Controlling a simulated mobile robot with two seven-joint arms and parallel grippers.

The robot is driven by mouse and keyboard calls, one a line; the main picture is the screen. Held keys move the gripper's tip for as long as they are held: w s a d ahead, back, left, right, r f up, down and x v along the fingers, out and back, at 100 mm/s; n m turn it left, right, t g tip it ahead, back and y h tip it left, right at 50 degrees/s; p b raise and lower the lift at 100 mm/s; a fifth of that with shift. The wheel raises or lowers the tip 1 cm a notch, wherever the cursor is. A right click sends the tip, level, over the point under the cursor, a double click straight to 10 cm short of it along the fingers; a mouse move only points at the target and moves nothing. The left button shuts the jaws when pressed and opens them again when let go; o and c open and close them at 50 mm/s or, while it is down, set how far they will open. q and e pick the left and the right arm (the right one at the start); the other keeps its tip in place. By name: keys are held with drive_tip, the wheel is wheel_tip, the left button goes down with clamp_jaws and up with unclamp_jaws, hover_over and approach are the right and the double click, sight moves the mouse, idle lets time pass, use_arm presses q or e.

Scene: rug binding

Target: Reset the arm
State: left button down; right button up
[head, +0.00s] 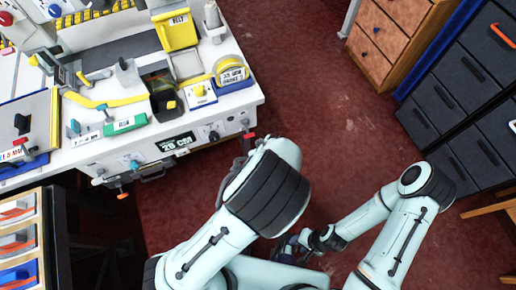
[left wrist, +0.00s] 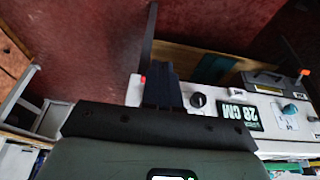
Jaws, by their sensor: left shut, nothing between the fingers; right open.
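My left arm rises from the lower middle of the head view, and its wrist bends over beside the workbench's right corner. My left gripper (left wrist: 163,88) shows as dark fingers in the left wrist view, shut and empty, over the bench's front edge; in the head view my own wrist mostly hides it. My right arm comes in from the lower right, bent at the elbow. My right gripper (head: 293,246) is low over the floor near the bottom middle, open and apart from the furniture; its fingers are small and partly hidden by my left arm.
The white workbench (head: 225,118) holds a yellow bin (head: 178,31), a tape dispenser (head: 231,72) and a green box (head: 125,124). Dark drawer cabinets (head: 450,90) and a wooden drawer unit (head: 385,40) stand at right. Red floor (head: 320,110) is clear between.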

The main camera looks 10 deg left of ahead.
use_arm(q)
drive_tip(key=shift+s+d+r, duration=0.1)
drive_tip(key=shift+s, duration=0.05)
idle(0.5)
drive_tip(key=s+a+f+m+g+h+p, duration=0.1)
drive_tip(key=s+a+f+g, duration=0.1)
drive_tip(key=s+a+f, duration=0.3)
drive_tip(key=s+a+f+m+g, duration=0.1)
drive_tip(key=s+a+f+g, duration=0.15)
drive_tip(key=s+f, duration=0.45)
drive_tip(key=s+d+f+h+p, duration=0.1)
drive_tip(key=s+d+f+h, duration=0.1)
drive_tip(key=s, duration=0.7)
drive_tip(key=shift+s+f+m+h, duration=0.15)
drive_tip(key=shift+f+m+h, duration=0.25)
drive_tip(key=shift+f+h, duration=0.75)
use_arm(e)
drive_tip(key=shift+w+r, duration=0.35)
drive_tip(key=shift+r, duration=0.35)
drive_tip(key=shift+w+r, duration=0.3)
drive_tip(key=shift+r, duration=0.35)
use_arm(q)
drive_tip(key=shift+r+h, duration=0.25)
